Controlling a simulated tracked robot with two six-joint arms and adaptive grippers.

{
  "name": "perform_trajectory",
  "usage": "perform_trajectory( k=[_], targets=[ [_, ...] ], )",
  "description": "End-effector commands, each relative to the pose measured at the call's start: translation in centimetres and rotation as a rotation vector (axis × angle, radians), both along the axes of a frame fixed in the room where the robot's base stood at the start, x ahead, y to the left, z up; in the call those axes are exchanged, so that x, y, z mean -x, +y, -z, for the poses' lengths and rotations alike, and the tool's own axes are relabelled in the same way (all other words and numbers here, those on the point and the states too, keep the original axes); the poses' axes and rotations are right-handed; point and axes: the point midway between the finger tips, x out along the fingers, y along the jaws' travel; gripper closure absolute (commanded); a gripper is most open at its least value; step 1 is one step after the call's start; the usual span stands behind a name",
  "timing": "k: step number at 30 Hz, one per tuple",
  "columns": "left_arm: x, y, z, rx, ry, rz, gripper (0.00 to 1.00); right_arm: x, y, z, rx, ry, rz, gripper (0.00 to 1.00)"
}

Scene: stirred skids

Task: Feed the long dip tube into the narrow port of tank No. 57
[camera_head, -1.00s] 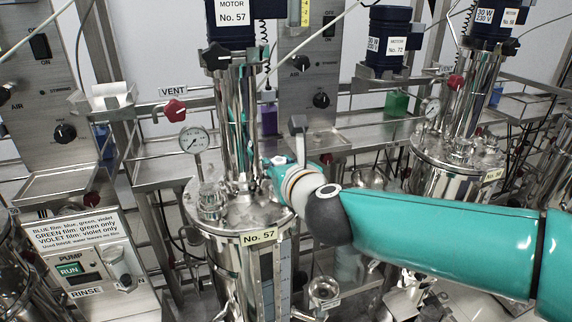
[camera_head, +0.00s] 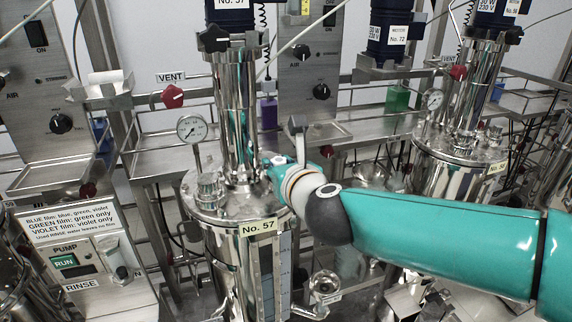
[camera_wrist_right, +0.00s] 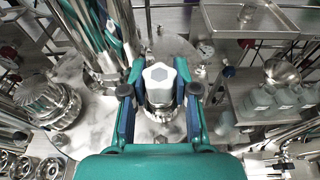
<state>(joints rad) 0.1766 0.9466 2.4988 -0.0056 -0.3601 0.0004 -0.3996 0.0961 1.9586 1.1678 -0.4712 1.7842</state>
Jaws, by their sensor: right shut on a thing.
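Tank No. 57 (camera_head: 238,245) is a shiny steel vessel left of centre, with a tall central column. My right gripper (camera_head: 275,170) is low over the right side of its lid. In the right wrist view, my right gripper (camera_wrist_right: 160,88) is shut on a white hexagonal head, which appears to be the top of the dip tube (camera_wrist_right: 160,73). A round metal fitting (camera_wrist_right: 160,98) on the lid, apparently the narrow port, lies directly below the head. The tube's shaft is hidden, so I cannot tell its depth. My left gripper is not in view.
The tank's column (camera_head: 232,110) stands close left of my right gripper. A pressure gauge (camera_head: 192,128) and red vent knob (camera_head: 172,96) are further left. A second tank (camera_head: 450,150) stands at right. Rails and shelves are behind.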

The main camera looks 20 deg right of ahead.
Motion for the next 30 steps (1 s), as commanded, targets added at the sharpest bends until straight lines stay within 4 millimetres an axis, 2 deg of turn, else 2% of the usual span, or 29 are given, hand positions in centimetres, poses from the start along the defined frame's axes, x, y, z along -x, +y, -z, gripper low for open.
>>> perform_trajectory(
  k=[8, 9, 14, 25, 30],
  targets=[
    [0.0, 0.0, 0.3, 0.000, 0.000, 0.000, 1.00, 0.0, 0.0, 0.3, 0.000, -0.001, 0.000, 1.00],
    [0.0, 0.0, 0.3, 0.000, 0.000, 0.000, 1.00, 0.0, 0.0, 0.3, 0.000, -0.001, 0.000, 0.69],
    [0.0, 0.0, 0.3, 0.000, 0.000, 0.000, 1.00, 0.0, 0.0, 0.3, 0.000, -0.001, 0.000, 0.43],
    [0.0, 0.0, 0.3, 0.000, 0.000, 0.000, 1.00, 0.2, 0.0, 0.3, 0.000, 0.000, 0.000, 0.42],
    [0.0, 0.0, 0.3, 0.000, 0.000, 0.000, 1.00, 1.8, 0.0, -0.3, -0.002, -0.003, -0.002, 0.42]
  ],
)
